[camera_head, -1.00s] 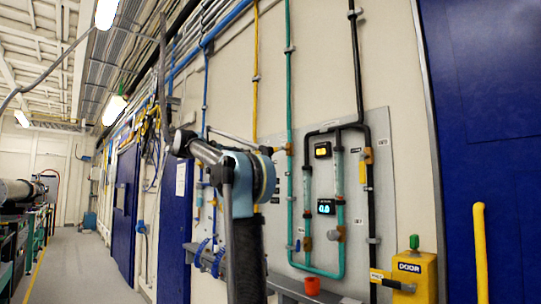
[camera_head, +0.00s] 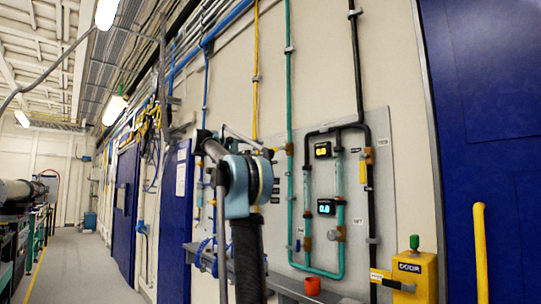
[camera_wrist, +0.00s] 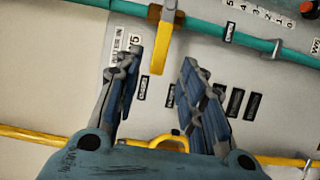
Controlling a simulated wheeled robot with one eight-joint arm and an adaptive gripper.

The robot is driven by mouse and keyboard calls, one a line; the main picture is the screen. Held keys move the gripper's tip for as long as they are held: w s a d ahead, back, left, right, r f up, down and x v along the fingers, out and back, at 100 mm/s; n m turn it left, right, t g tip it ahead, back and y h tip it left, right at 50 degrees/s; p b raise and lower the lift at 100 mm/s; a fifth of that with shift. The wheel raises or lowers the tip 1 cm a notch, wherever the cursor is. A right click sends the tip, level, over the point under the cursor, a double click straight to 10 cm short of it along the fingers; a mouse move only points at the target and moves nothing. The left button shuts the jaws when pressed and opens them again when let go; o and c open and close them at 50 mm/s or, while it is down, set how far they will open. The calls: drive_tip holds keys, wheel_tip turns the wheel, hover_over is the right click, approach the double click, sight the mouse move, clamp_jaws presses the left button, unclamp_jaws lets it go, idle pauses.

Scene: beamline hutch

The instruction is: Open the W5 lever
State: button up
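A yellow lever (camera_wrist: 160,45) shows in the wrist view, standing crosswise to a teal pipe (camera_wrist: 205,27) from a brown valve body (camera_wrist: 167,13). A WATER IN label (camera_wrist: 117,45) is to its left, and an OPEN label (camera_wrist: 229,32) lies beside the pipe to its right. A small W5 label seems to show at the right edge, partly cut off. My gripper (camera_wrist: 161,58) is open and empty, its two fingers on either side of the lever's free end in the picture. No contact shows, and depth is unclear. In the head view my arm hides this spot.
A yellow pipe (camera_wrist: 50,137) with a yellow handle (camera_wrist: 170,140) crosses low in the wrist view. In the head view, a panel (camera_head: 380,190) carries teal and black pipes and small displays. A yellow door box (camera_head: 415,275) stands right. The corridor floor (camera_head: 75,270) is clear at left.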

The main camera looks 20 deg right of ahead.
sight(270, 151)
drive_tip(key=d, duration=0.7)
drive_tip(key=shift+s+d, duration=0.15)
drive_tip(key=shift+d, duration=0.1)
clamp_jaws()
